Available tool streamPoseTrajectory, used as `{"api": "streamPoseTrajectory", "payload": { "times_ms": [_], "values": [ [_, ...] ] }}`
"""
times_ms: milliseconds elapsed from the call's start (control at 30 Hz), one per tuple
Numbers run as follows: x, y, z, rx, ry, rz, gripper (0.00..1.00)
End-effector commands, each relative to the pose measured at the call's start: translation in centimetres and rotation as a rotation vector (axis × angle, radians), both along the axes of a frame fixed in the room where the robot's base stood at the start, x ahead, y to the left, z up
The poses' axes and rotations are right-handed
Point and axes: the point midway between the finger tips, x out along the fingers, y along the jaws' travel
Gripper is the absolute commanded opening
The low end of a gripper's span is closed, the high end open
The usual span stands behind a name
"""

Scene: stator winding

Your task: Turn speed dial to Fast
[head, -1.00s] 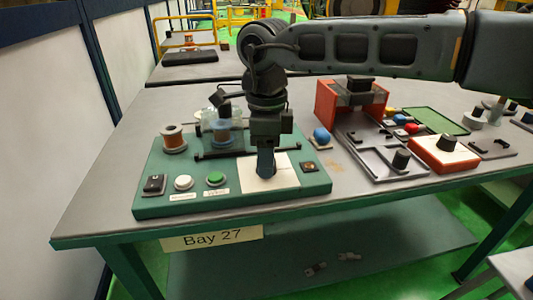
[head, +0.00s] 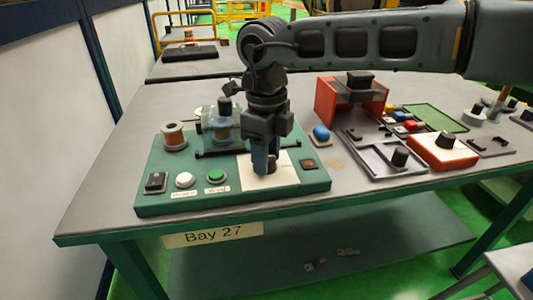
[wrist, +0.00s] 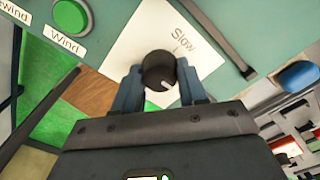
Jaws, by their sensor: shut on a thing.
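The speed dial (wrist: 159,70) is a black round knob with a white pointer line, on a white plate (wrist: 145,35) with the word "Slow" printed above it in the wrist view. The pointer line faces the lower right of that view, away from "Slow". My gripper (wrist: 160,82) has its two blue fingers on either side of the dial and is shut on it. In the head view my gripper (head: 265,168) points down at the white plate and largely hides the dial. No "Fast" label can be seen.
The green panel (head: 150,208) also carries a green Wind button (head: 216,176), a white button (head: 184,180), a black switch (head: 155,182) and a copper spool (head: 174,136). A blue knob (head: 321,133) and an orange-red box (head: 443,152) stand to the right on the grey table.

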Motion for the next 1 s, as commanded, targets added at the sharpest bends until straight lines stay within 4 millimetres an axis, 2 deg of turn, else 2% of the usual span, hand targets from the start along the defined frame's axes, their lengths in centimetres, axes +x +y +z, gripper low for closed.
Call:
{"api": "streamPoseTrajectory", "payload": {
  "times_ms": [233, 267, 500, 767, 867, 1000],
  "values": [
    [0.1, 0.0, 0.1, 0.002, -0.002, -0.002, 0.11],
    [0.1, 0.0, 0.1, 0.002, -0.002, -0.002, 0.43],
    [0.1, 0.0, 0.0, 0.002, -0.001, -0.001, 0.66],
    [0.0, 0.0, 0.1, 0.001, 0.0, 0.0, 0.67],
    [0.1, 0.0, 0.9, 0.001, -0.001, 0.0, 0.67],
    [0.1, 0.0, 3.0, 0.002, -0.004, 0.0, 0.67]
  ]
}}
